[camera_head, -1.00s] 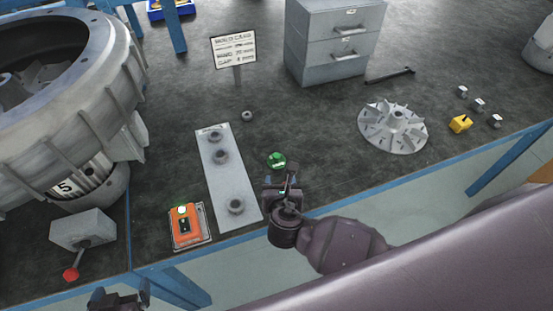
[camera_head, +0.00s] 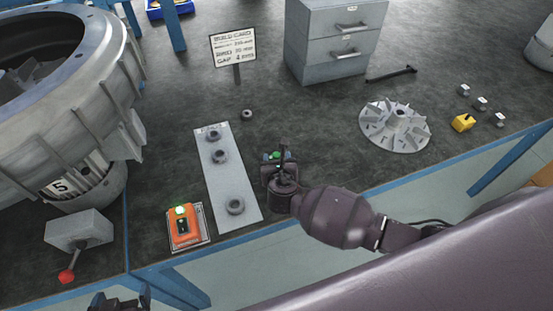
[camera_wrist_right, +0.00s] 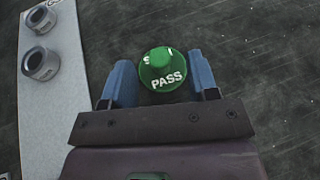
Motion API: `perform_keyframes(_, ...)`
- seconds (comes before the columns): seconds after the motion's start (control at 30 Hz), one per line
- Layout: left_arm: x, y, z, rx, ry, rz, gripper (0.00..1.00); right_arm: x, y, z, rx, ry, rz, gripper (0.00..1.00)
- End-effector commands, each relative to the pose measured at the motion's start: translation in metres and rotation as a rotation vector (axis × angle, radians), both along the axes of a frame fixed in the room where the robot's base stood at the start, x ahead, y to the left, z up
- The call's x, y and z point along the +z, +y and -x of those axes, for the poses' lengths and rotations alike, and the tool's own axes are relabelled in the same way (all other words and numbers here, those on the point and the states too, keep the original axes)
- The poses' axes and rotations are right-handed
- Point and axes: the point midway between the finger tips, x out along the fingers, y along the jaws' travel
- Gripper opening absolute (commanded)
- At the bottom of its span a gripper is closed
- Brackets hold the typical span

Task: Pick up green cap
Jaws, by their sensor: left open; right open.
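The green cap (camera_wrist_right: 162,72) is round with a raised knob and white lettering that includes "PASS". In the right wrist view it lies between the two blue fingers of my right gripper (camera_wrist_right: 161,82), which is open around it, with a gap visible on the cap's right side. In the head view the cap (camera_head: 277,155) is mostly hidden under my right gripper (camera_head: 279,160). My left gripper (camera_head: 120,298) is open at the bottom edge of the head view, far from the cap and only partly in view.
A pale plate (camera_head: 221,167) with several grey rings lies left of the cap, and another ring (camera_head: 247,114) lies behind it. An orange switch box (camera_head: 184,227) stands at front left. A finned disc (camera_head: 396,125) and a yellow block (camera_head: 463,122) lie to the right.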

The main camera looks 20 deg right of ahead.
Motion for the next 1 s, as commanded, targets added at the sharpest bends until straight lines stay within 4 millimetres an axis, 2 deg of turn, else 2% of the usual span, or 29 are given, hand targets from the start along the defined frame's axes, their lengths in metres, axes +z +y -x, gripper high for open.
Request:
perform_keyframes(0.13, -0.0038, -0.0007, -0.0008, 0.0, 0.0, 0.001, 0.95, -0.007, -0.0022, -0.0105, 0.001, 0.002, -0.001, 0.54)
perform_keyframes(0.4, -0.0033, -0.0009, -0.001, 0.0, 0.0, 0.001, 0.95, -0.0066, -0.0028, -0.0121, 0.0, 0.002, -0.002, 0.54)
perform_keyframes(0.73, -0.0048, -0.0004, 0.002, 0.002, 0.005, 0.001, 0.95, -0.0068, -0.0027, -0.0118, 0.001, 0.002, -0.001, 0.03)
perform_keyframes(0.77, -0.005, -0.0004, 0.0025, 0.002, 0.006, 0.001, 0.95, -0.0067, -0.0027, -0.0119, 0.001, 0.002, -0.001, 0.01)
perform_keyframes(1.0, -0.0054, 0.0, 0.0044, 0.003, 0.01, 0.002, 0.95, -0.0053, -0.0027, -0.0119, 0.001, 0.002, -0.001, 0.01)
